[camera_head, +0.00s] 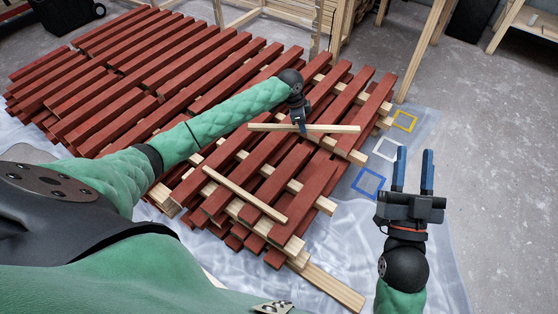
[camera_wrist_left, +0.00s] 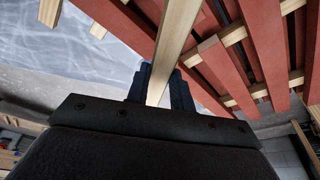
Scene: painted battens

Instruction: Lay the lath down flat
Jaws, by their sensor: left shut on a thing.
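A pale wooden lath (camera_head: 335,128) is held by my left gripper (camera_head: 302,127) above the red battens. The lath runs left to right in the head view and looks close to level. In the left wrist view the lath (camera_wrist_left: 174,45) passes between the two dark fingers of the left gripper (camera_wrist_left: 160,85). Whether the lath touches the battens below cannot be told. My right gripper (camera_head: 412,172) is open and empty at the right, with its blue fingers apart, over the floor sheet.
Several red battens (camera_head: 190,85) lie in rows across pale wooden bearers. Another pale lath (camera_head: 245,195) lies across the nearer battens. Yellow (camera_head: 405,121), white (camera_head: 386,148) and blue (camera_head: 368,183) square outlines lie on the plastic sheet. Wooden posts stand behind. Grey floor at right is clear.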

